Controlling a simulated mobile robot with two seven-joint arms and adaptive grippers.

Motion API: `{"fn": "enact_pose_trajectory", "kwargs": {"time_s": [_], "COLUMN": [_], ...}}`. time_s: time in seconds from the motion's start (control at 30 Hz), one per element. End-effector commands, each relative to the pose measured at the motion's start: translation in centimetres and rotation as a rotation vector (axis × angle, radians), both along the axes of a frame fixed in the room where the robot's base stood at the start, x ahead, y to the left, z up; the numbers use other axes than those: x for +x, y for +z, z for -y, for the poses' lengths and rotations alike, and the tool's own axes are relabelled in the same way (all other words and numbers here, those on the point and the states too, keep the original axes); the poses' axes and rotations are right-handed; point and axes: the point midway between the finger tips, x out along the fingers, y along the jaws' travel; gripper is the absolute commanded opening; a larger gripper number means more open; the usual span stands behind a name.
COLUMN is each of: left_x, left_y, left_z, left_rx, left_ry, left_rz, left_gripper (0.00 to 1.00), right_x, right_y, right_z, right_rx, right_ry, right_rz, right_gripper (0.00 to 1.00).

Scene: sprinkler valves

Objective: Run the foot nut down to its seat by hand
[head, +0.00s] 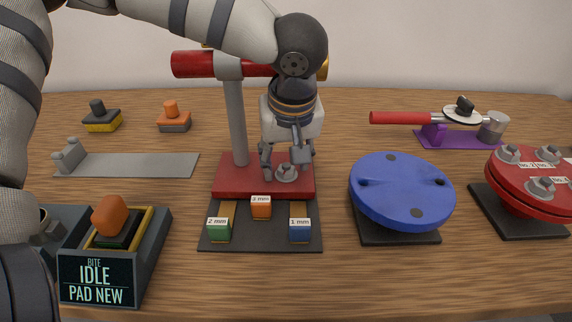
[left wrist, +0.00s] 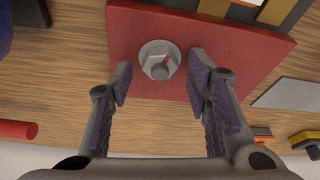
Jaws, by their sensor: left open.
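The foot nut (head: 286,173) is a grey hex nut with a round flange on the red base plate (head: 230,180) of a stand with a grey post. In the left wrist view the nut (left wrist: 158,58) sits around a stud end with a small red mark. My left gripper (head: 287,164) points down over the base plate. In the left wrist view its fingers (left wrist: 161,74) are open, one on each side of the nut, with a gap on both sides. My right gripper is not in view.
Green, orange and blue gauge blocks (head: 261,207) lie in front of the base. A blue disc (head: 400,190) and a red disc (head: 520,190) stand to the right. A red-handled tool (head: 400,118) lies behind. A box with a display (head: 97,282) stands front left.

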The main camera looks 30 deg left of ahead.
Motion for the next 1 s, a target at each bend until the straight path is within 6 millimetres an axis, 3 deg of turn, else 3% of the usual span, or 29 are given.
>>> {"fn": "enact_pose_trajectory", "kwargs": {"time_s": [0.17, 0.4, 0.53, 0.7, 0.9, 1.0], "left_x": [0.0, -0.01, 0.04, 0.02, -0.01, 0.01], "left_y": [-0.01, 0.0, 0.01, -0.02, -0.01, -0.02], "left_z": [-0.02, -0.02, -0.02, -0.05, -0.05, -0.03], "left_rx": [0.0, 0.0, 0.001, 0.003, 0.002, 0.002], "left_ry": [0.0, 0.0, 0.037, 0.292, 0.306, 0.394], "left_rz": [0.0, 0.0, 0.0, -0.001, 0.0, -0.001], "left_gripper": [0.44, 0.0, 0.0, 0.0, 0.0, 0.0], "right_x": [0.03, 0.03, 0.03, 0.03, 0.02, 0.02], "right_y": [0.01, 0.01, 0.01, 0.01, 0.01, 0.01], "right_z": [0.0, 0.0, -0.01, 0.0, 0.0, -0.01], "right_rx": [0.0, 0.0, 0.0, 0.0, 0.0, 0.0], "right_ry": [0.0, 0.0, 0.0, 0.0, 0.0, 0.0], "right_rz": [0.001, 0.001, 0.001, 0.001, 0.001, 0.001], "right_gripper": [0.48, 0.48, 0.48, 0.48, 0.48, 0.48]}}
